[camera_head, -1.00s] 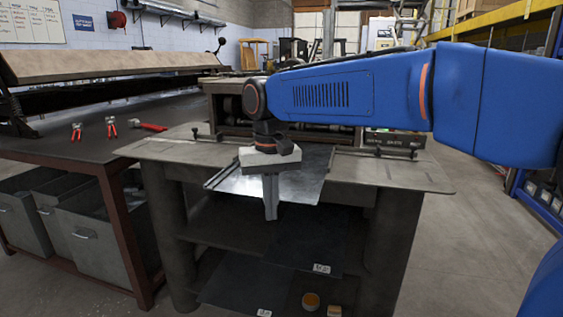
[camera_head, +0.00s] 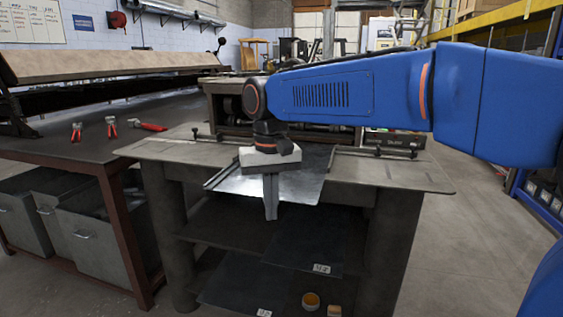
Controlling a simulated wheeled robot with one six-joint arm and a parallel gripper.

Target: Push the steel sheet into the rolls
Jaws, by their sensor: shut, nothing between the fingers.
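The steel sheet (camera_head: 304,178) is a shiny flat plate lying on the machine's bench top (camera_head: 170,150). Its front part sticks out past the bench's front edge. The roll machine (camera_head: 222,98) stands behind it on the bench, and my arm hides much of the rolls. My gripper (camera_head: 271,216) points down with its fingers shut and empty, in front of the sheet's near edge. The fingertips reach below the sheet's level. The gripper covers part of the near edge, so I cannot tell whether the fingers touch it.
Guide rods with clamps (camera_head: 377,152) lie on the bench on both sides of the sheet. Dark sheets (camera_head: 245,283) lie on the shelves below. A side table (camera_head: 60,140) at left holds red-handled tools (camera_head: 150,127), with grey bins (camera_head: 105,238) underneath. The floor at right is clear.

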